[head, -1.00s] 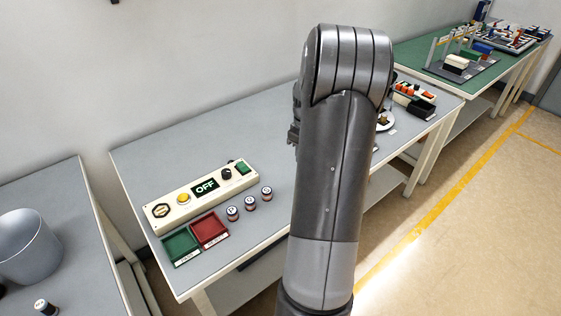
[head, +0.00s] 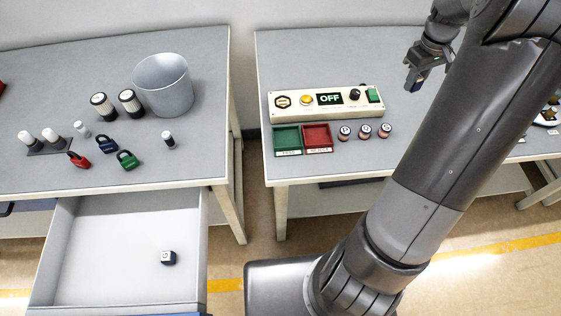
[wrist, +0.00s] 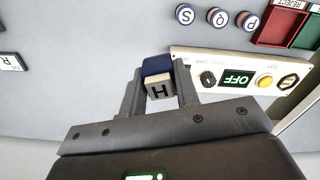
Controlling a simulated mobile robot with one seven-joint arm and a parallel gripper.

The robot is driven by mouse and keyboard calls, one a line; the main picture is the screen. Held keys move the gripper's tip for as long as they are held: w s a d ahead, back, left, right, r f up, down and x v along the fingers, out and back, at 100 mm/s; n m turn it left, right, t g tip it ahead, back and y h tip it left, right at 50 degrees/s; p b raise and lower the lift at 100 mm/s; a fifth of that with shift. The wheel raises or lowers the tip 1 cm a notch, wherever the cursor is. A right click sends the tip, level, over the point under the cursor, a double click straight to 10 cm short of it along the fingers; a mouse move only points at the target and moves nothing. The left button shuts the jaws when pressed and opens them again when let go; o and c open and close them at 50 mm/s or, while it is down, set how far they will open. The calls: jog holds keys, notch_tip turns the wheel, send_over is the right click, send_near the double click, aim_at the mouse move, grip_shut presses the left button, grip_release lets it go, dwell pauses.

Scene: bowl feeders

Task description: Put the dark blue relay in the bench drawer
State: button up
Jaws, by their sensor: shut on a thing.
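My gripper (head: 415,80) is raised over the right-hand bench, at the right of the head view. In the head view the held relay is small and mostly hidden by the fingers. The bench drawer (head: 95,285) stands pulled open under the left-hand bench, to the left of my gripper and far from it. A small dark block with a white top (head: 168,257) lies inside the drawer, with bare floor around it.
The left bench (head: 200,75) holds a grey bucket (head: 164,88), several padlocks and some cylinders. The right bench carries a control box (head: 325,103) reading OFF, a green tray (head: 287,139), a red tray (head: 318,136) and 3 lettered round pieces. A gap separates the benches.

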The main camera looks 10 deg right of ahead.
jog(key=w+a+n, duration=0.2)
jog(key=w+a, duration=0.1)
jog(key=a, duration=1.2)
jog(key=w+a+n, duration=0.3)
jog(key=a, duration=1.1)
jog(key=s+a+n, duration=0.2)
jog(key=s+a, duration=0.1)
jog(key=a, duration=1.2)
jog(key=n, duration=0.7)
send_over(136, 275)
notch_tip(136, 275, down, 24)
jog(key=shift+w+d+r, duration=0.1)
jog(key=shift+d+r, duration=0.05)
jog(key=shift+f, duration=2.05)
jog(key=shift+f, duration=0.1)
